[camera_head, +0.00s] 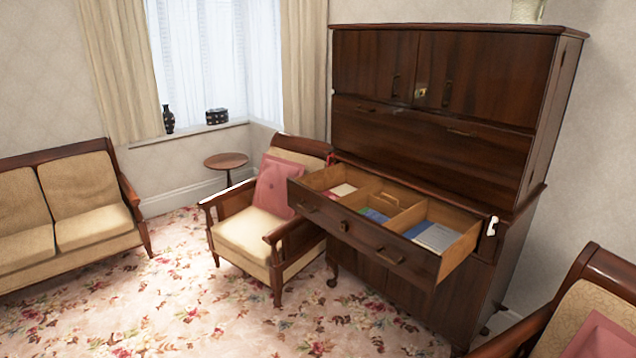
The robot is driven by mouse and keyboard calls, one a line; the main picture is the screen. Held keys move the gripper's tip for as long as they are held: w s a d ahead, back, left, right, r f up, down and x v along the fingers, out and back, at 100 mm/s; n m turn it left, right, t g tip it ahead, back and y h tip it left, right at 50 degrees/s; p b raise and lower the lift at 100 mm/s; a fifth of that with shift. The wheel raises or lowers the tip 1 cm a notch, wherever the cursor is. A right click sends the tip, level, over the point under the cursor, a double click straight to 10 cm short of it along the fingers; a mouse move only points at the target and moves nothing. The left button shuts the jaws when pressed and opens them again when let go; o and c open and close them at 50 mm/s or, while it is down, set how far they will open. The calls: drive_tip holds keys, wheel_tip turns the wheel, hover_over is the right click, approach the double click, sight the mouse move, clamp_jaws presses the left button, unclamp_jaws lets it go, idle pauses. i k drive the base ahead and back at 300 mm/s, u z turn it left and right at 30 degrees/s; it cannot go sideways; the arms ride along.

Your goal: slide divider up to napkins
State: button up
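An open drawer (365,248) sticks out from the dark wooden cabinet. Two light wood dividers, a left one (352,199) and a right one (406,217), split it into three compartments. The left compartment holds a whitish flat item (343,190) and something red, small in view. The middle one holds blue and green flat items (375,215). The right one holds a pale blue and white flat item (436,237). I cannot tell which of these are the napkins. My gripper is not in view.
An armchair (250,232) with a pink cushion stands close to the drawer's left end. Another chair (572,310) is at the lower right. A sofa (70,215) is at the left. The floral carpet (190,310) before the drawer is clear.

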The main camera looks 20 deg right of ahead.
sight(387, 208)
drive_tip(key=z, duration=0.3)
drive_tip(key=i, duration=1.75)
drive_tip(key=u, duration=0.65)
drive_tip(key=i, duration=0.35)
drive_tip(key=u, duration=0.4)
